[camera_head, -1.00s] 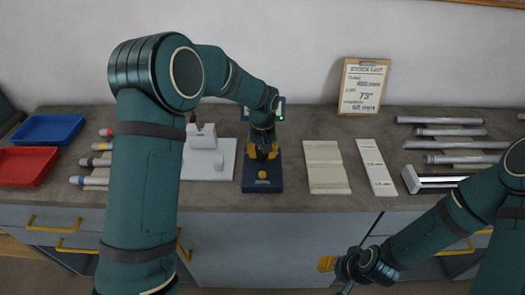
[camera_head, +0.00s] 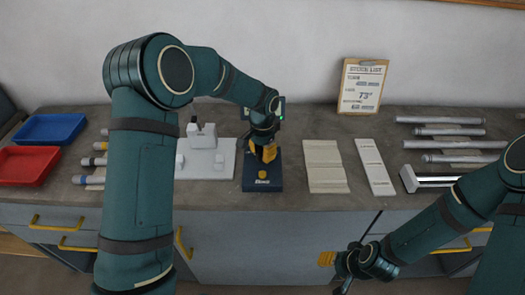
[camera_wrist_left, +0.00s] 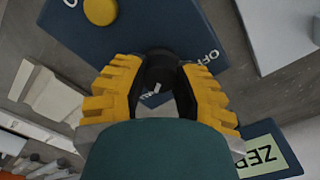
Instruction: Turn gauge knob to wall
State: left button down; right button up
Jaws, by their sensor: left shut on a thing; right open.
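The gauge (camera_head: 263,184) is a dark blue unit on the counter, with a yellow round button on its front and a small display with a green light behind my wrist. In the left wrist view its blue base (camera_wrist_left: 120,35) shows "OFF" lettering, and the display (camera_wrist_left: 262,155) reads "ZER", partly cut off. My left gripper (camera_head: 263,153) is over the gauge, its yellow fingers shut on the black knob (camera_wrist_left: 160,72), which sits between the fingertips. The knob is hidden in the head view. My right gripper (camera_head: 335,262) is open and empty, low in front of the counter.
A white fixture (camera_head: 205,160) stands left of the gauge. Beige (camera_head: 324,168) and white (camera_head: 374,167) plates lie right of it. Metal tubes (camera_head: 455,143) lie at the right; blue (camera_head: 48,129) and red (camera_head: 27,166) trays are at far left. A stock list clipboard (camera_head: 362,86) leans on the wall.

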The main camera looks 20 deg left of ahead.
aim_at(262, 153)
pick_arm(q)
jog(key=shift+f+m, duration=0.1)
jog(key=shift+m, duration=0.5)
jog(key=c, duration=0.6)
grip_release()
notch_tip(262, 153, up, 12)
dwell(0.5)
